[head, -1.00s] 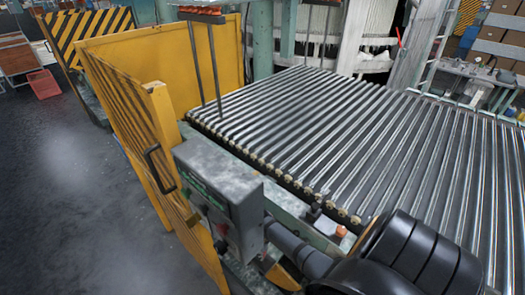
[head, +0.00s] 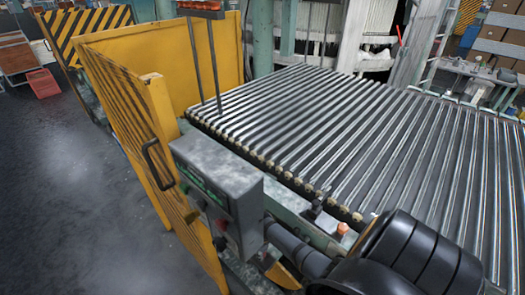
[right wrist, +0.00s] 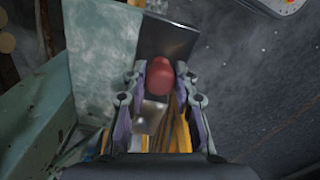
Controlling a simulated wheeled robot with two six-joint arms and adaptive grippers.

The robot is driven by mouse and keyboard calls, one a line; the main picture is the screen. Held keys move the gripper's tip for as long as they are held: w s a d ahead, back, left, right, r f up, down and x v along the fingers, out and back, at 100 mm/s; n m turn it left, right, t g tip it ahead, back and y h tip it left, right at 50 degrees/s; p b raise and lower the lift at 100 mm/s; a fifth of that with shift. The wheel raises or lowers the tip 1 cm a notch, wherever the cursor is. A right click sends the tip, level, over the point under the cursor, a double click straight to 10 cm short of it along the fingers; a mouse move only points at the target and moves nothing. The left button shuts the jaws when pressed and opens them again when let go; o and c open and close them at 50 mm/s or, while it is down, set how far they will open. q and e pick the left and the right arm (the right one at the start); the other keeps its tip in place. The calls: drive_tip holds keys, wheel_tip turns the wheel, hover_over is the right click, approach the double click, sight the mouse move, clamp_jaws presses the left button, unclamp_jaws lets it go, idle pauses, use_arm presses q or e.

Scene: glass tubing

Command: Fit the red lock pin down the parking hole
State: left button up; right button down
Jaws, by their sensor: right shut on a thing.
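The red lock pin shows as a rounded red head (right wrist: 160,76) between the fingers of my right gripper (right wrist: 160,88) in the right wrist view. The gripper is shut on it, with a finger on each side. The pin's lower part is hidden. A dark plate (right wrist: 167,36) lies just beyond the pin, beside a pale green metal surface (right wrist: 101,45). I cannot make out the parking hole. In the head view my right arm comes in at the lower right and its end goes behind the grey control box (head: 215,195). My left gripper is not in view.
A roller bed (head: 330,130) fills the right side. Yellow guard panels (head: 180,60) and a hinged yellow gate with a black handle stand left of the control box. An orange cap (head: 343,228) sits at the bed's near edge. Open floor (head: 80,200) lies at left.

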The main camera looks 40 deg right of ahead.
drive_tip(key=shift+f, duration=0.3)
drive_tip(key=c, duration=1)
unclamp_jaws()
wheel_tip(320, 180, up, 12)
drive_tip(key=shift+s, duration=0.1)
